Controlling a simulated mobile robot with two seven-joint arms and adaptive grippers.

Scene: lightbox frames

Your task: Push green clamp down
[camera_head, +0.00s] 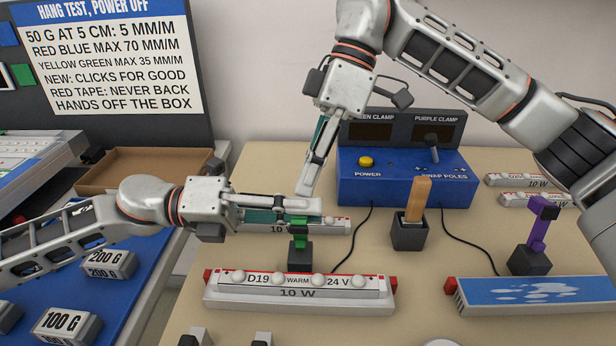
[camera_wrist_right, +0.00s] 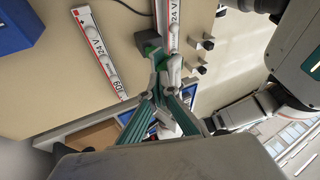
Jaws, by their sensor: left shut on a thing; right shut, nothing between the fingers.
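The green clamp (camera_head: 299,240) stands upright in a dark block in the middle of the table, behind a lightbox frame marked D19. My left gripper (camera_head: 308,208) reaches in from the left, shut on the top of the green clamp; its fingers hide the clamp's upper end. My right gripper (camera_head: 305,188) points down from above, shut and empty, its tips just over the left fingertips. I cannot tell whether they touch. In the right wrist view the clamp's dark block (camera_wrist_right: 147,41) shows beyond the fingers of my right gripper (camera_wrist_right: 160,70), which partly cover the clamp.
The lightbox frame D19 (camera_head: 300,293) lies in front of the clamp, another frame (camera_head: 335,226) behind it. A blue control box (camera_head: 400,190) stands at the back. A wooden-handled tool in a holder (camera_head: 410,235) and a purple clamp (camera_head: 538,230) stand to the right.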

